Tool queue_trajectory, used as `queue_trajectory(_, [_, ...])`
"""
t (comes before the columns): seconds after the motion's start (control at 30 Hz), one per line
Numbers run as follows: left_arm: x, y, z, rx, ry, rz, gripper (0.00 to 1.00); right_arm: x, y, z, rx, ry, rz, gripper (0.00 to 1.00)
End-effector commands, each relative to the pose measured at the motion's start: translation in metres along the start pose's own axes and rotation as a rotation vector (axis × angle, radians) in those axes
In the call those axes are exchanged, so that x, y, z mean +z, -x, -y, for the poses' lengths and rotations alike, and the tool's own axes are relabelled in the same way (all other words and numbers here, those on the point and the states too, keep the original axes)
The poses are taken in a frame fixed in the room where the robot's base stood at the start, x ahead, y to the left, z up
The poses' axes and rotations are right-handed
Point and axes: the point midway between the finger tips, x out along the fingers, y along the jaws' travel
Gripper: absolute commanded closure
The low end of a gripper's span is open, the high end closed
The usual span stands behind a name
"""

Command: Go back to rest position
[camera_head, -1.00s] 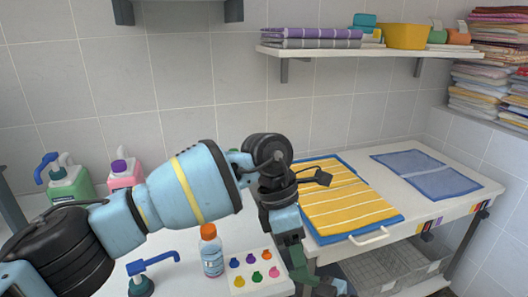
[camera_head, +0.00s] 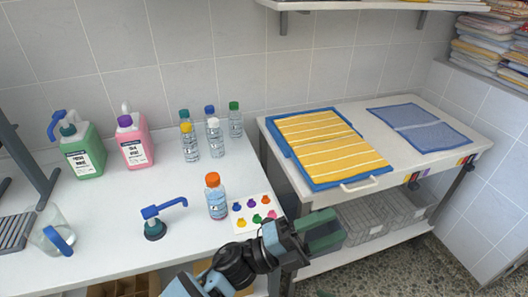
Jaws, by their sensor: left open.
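My left arm comes in at the bottom of the head view, and its gripper (camera_head: 322,231) is over the front right corner of the white counter, near the gap before the cart. The gripper is open, and nothing shows between its fingers. A yellow striped towel (camera_head: 325,146) lies flat on a blue tray or mat (camera_head: 357,178) on the cart, apart from the gripper. A blue towel (camera_head: 418,129) lies flat at the right of the cart top. My right gripper is out of the picture.
A shelf overhangs the cart (camera_head: 385,100).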

Motion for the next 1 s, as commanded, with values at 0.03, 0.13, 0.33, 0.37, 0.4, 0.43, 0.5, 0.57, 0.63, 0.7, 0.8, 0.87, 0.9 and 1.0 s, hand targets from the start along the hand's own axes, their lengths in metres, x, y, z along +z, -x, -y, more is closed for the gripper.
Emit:
queue_trajectory(0.03, [0.004, 0.013, -0.001, -0.027, 0.069, 0.089, 0.42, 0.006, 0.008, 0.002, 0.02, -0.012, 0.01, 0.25])
queue_trajectory(0.13, [0.014, 0.042, -0.006, -0.072, 0.202, 0.262, 0.42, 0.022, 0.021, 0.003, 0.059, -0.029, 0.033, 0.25])
queue_trajectory(0.33, [0.022, 0.118, -0.029, -0.142, 0.467, 0.609, 0.42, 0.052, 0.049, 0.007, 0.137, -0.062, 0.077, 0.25])
queue_trajectory(0.37, [0.021, 0.13, -0.034, -0.151, 0.507, 0.659, 0.42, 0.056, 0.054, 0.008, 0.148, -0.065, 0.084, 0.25])
queue_trajectory(0.4, [0.019, 0.148, -0.04, -0.162, 0.559, 0.728, 0.42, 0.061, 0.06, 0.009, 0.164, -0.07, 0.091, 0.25])
queue_trajectory(0.43, [0.017, 0.161, -0.045, -0.169, 0.599, 0.779, 0.42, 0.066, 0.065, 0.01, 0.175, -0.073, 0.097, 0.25])
queue_trajectory(0.5, [0.009, 0.194, -0.056, -0.185, 0.688, 0.898, 0.42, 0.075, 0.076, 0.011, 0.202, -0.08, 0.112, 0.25])
queue_trajectory(0.57, [-0.001, 0.222, -0.066, -0.197, 0.765, 1.0, 0.42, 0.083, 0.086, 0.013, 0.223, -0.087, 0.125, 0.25])
queue_trajectory(0.63, [-0.017, 0.255, -0.078, -0.208, 0.851, 1.116, 0.42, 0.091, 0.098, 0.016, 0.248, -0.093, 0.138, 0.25])
queue_trajectory(0.7, [-0.036, 0.288, -0.089, -0.219, 0.938, 1.232, 0.42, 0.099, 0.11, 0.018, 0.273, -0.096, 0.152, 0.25])
queue_trajectory(0.8, [-0.07, 0.334, -0.102, -0.23, 1.057, 1.397, 0.42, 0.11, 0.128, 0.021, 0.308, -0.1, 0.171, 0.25])
queue_trajectory(0.87, [-0.092, 0.359, -0.108, -0.234, 1.123, 1.49, 0.42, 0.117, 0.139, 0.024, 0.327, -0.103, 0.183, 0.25])
queue_trajectory(0.9, [-0.108, 0.374, -0.112, -0.237, 1.164, 1.549, 0.42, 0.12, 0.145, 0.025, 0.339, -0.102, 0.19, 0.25])
queue_trajectory(1.0, [-0.143, 0.405, -0.117, -0.241, 1.252, 1.672, 0.42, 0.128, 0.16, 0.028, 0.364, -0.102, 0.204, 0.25])
